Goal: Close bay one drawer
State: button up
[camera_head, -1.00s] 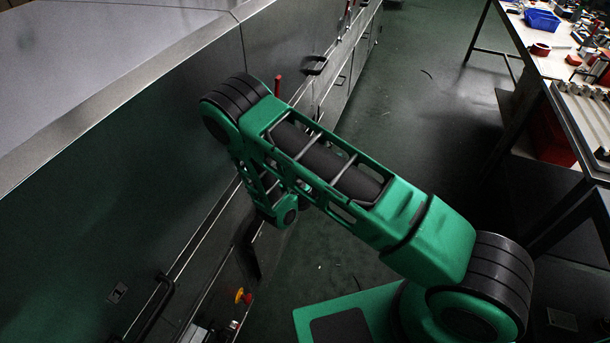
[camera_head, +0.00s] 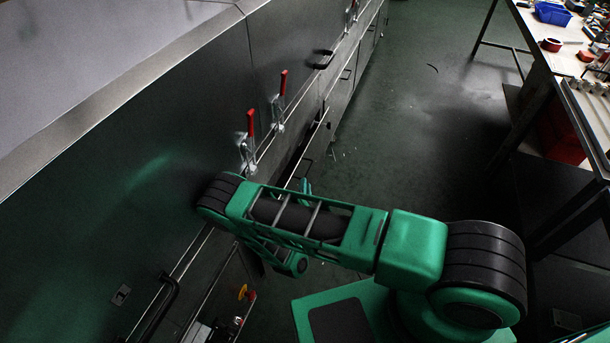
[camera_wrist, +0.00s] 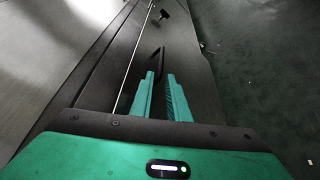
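A row of metal drawer fronts runs along the lower side of the dryer (camera_head: 130,180) in the head view. A dark drawer handle (camera_head: 306,164) shows just beyond my gripper. In the wrist view the dark handle loop (camera_wrist: 161,60) stands ahead of and between my green fingers, along a dark panel (camera_wrist: 185,60). My gripper (camera_wrist: 160,74) has its two fingers apart with a narrow gap; I cannot tell whether they touch the handle. In the head view only a bit of my gripper (camera_head: 304,186) shows, the rest hidden behind my arm. How far the drawer stands out is unclear.
Two red-handled clamps (camera_head: 250,124) (camera_head: 283,82) and a black handle (camera_head: 323,59) stick out from the dryer's side. A yellow-and-red knob (camera_head: 246,292) is low on it. A cluttered workbench (camera_head: 555,62) stands at right.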

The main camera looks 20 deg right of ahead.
aim_at(307, 173)
jog(key=x, duration=0.8)
jog(key=shift+w+d, duration=0.15)
jog(key=shift+d, duration=0.1)
jog(key=shift+c, duration=0.2)
grip_shut()
dwell(0.9)
jog(key=shift+w+a, duration=0.6)
jog(key=shift+a, duration=0.3)
jog(key=shift+w+a, duration=0.55)
jog(key=shift+a, duration=0.35)
